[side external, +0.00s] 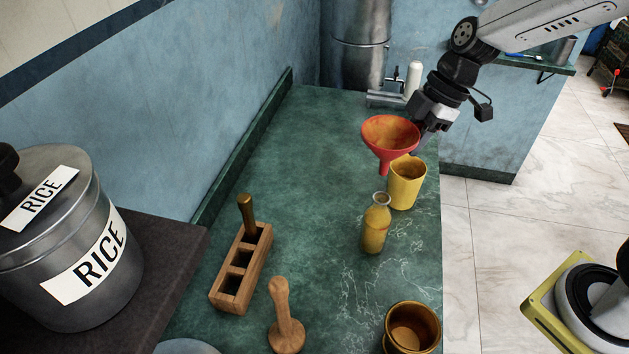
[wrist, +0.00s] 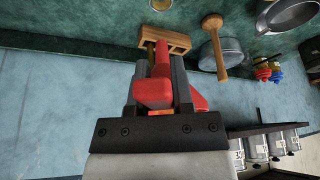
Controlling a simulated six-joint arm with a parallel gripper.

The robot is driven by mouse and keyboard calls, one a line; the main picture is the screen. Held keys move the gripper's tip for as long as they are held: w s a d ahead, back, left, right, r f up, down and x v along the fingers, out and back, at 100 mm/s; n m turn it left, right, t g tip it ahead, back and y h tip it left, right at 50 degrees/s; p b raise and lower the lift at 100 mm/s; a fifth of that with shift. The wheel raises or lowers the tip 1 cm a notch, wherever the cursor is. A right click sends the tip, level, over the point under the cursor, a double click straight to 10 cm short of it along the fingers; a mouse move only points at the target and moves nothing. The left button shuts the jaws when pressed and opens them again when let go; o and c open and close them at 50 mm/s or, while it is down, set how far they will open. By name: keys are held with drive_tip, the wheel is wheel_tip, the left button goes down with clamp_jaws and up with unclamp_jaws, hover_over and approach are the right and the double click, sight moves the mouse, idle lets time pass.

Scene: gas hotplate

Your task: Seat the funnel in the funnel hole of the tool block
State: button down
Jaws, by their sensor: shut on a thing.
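The red funnel (side external: 390,135) is held in the air above the far right part of the green counter, wide mouth up and spout down. My gripper (side external: 420,130) is shut on its right side; in the wrist view the fingers (wrist: 158,75) close around the red funnel (wrist: 155,92). The wooden tool block (side external: 236,286) stands on the counter at lower left, well apart from the funnel. A brass-coloured handle (side external: 247,215) stands in its far compartment, and two nearer openings look empty. The block also shows in the wrist view (wrist: 172,38), partly hidden by the funnel and fingers.
A yellow cup (side external: 407,187) and a yellowish bottle (side external: 375,229) stand below and in front of the funnel. The counter's middle is clear. The blue wall (side external: 225,80) borders the left.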

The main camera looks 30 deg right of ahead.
drive_tip(key=w+a+f+n, duration=0.1)
drive_tip(key=w+a+f, duration=0.15)
drive_tip(key=a, duration=0.35)
drive_tip(key=w+a+f+n, duration=0.1)
drive_tip(key=w+a+f, duration=0.1)
drive_tip(key=w+a, duration=0.25)
drive_tip(key=n+g, duration=0.2)
drive_tip(key=n, duration=0.2)
hover_over(255, 252)
drive_tip(key=d, duration=0.1)
drive_tip(key=shift+w+d+f, duration=0.1)
drive_tip(key=shift+w+f, duration=0.05)
drive_tip(key=shift+f, duration=1.65)
drive_tip(key=shift+w+d+f, duration=0.1)
drive_tip(key=shift+w+f, duration=0.05)
drive_tip(key=shift+f, duration=1.65)
drive_tip(key=shift+w+f, duration=0.15)
drive_tip(key=shift+f, duration=1.65)
drive_tip(key=shift+f+m, duration=0.15)
drive_tip(key=shift+m, duration=0.15)
drive_tip(key=shift+s+d+f, duration=0.1)
drive_tip(key=shift+s+f, duration=0.05)
drive_tip(key=shift+f, duration=0.65)
drive_tip(key=shift+s+d+f, duration=0.1)
drive_tip(key=shift+f, duration=0.65)
drive_tip(key=shift+w+a+f, duration=0.1)
drive_tip(key=shift+w+f, duration=0.05)
drive_tip(key=shift+f, duration=0.55)
drive_tip(key=shift+a+f, duration=0.15)
drive_tip(key=shift+f, duration=0.05)
